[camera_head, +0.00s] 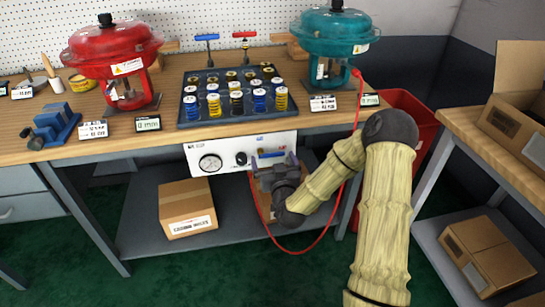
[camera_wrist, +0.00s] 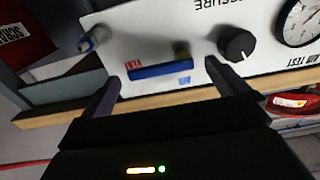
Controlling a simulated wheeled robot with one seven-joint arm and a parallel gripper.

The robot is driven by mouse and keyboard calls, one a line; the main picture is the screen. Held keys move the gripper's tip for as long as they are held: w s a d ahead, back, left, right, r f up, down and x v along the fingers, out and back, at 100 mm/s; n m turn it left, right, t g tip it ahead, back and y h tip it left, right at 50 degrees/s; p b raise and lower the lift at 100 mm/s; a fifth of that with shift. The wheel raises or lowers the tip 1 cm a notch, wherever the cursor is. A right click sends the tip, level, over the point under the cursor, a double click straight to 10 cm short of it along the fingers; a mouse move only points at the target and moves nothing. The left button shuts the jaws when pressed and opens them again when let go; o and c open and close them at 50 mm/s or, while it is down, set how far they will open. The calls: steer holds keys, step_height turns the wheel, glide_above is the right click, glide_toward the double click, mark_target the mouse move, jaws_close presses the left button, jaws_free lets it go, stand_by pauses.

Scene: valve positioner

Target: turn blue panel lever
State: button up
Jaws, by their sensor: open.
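The blue panel lever (camera_wrist: 160,70) is on the white panel, between a red label and a blue label in the wrist view. Its bar lies roughly along the panel's long side. My gripper (camera_wrist: 161,74) is open, with one dark finger beyond each end of the lever; I cannot tell whether either finger touches it. In the head view my gripper (camera_head: 272,166) is in front of the right part of the white panel (camera_head: 222,149), under the table's front edge, and covers part of the lever.
A black knob (camera_wrist: 237,44) and a gauge (camera_wrist: 300,22) sit beside the lever. A grey fitting (camera_wrist: 94,38) is on its other side. A red hose (camera_head: 318,235) hangs below the table (camera_head: 75,152) near my arm. A cardboard box (camera_head: 187,207) stands on the lower shelf.

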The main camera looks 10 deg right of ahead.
steer(key=shift+w, duration=0.7)
steer(key=c, duration=1.4)
steer(key=shift+w, duration=0.1)
